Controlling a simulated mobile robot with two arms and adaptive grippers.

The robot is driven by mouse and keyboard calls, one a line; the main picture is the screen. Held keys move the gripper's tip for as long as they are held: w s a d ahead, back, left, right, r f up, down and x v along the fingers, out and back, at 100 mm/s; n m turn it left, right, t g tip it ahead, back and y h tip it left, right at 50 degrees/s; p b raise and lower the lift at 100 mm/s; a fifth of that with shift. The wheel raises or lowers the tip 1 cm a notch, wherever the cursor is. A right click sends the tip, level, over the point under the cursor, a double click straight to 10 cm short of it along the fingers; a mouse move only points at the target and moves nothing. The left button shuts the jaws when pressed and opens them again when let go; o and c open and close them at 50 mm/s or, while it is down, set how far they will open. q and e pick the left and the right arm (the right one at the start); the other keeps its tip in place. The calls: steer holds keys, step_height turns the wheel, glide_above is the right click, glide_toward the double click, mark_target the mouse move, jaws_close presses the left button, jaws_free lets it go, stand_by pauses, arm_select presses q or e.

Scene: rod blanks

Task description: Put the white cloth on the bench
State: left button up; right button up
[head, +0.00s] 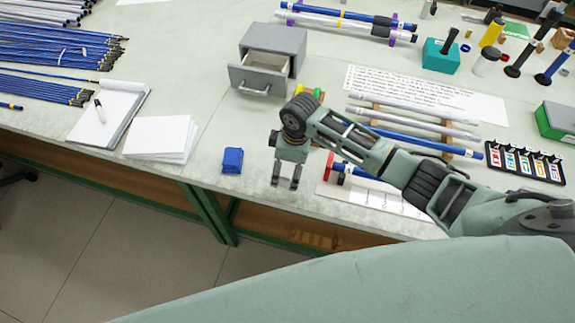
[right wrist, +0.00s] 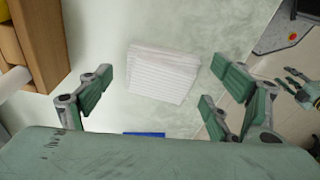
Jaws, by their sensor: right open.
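A flat white stack (head: 160,138), which looks like the folded white cloth, lies on the bench (head: 205,185) near its front edge. In the right wrist view the white stack (right wrist: 163,74) shows fine stripes and sits between the fingers in the picture, beyond them. My right gripper (head: 287,177) is open and empty, over the bench's front part, well to the right of the white stack. It also shows in the right wrist view (right wrist: 160,85). Another gripper, apparently my left (right wrist: 302,88), shows small at the right edge of the right wrist view; its jaw state is unclear.
A blue block-like item (head: 232,160) lies between the white stack and my right gripper. A notepad (head: 85,128) with a pen is left of the stack. A grey drawer box (head: 275,42) stands open behind. Blue rods (head: 55,50) lie far left.

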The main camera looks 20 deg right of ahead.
mark_target(292, 168)
step_height(292, 168, up, 12)
steer(key=d+b, duration=0.1)
steer(key=shift+s+d, duration=0.15)
steer(key=shift+s, duration=0.25)
stand_by(1.1)
